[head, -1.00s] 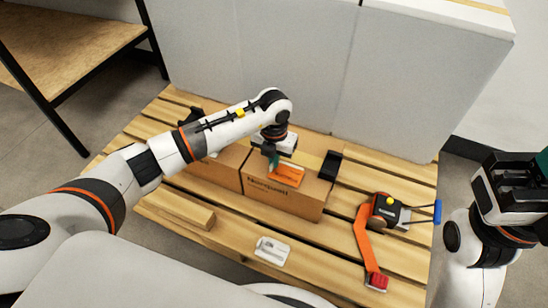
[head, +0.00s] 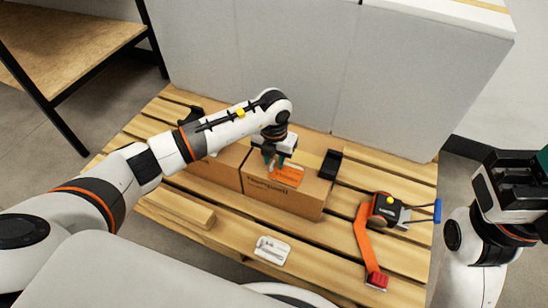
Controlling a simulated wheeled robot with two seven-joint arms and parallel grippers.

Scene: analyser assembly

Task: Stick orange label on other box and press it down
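Two brown cardboard boxes stand side by side on a wooden pallet. The orange label (head: 287,175) lies on the right box (head: 290,200), near its front top edge. My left gripper (head: 270,163) is over the right box, its fingers pointing down just beside the label's left end. Whether its fingers touch the label or are parted is too small to tell. The left box (head: 225,165) is partly hidden behind my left arm. My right gripper (head: 485,195) is at the right edge, away from the boxes; its fingertips are not clear.
Black corner pieces (head: 330,165) sit by the boxes. A grey panel (head: 300,70) stands behind.

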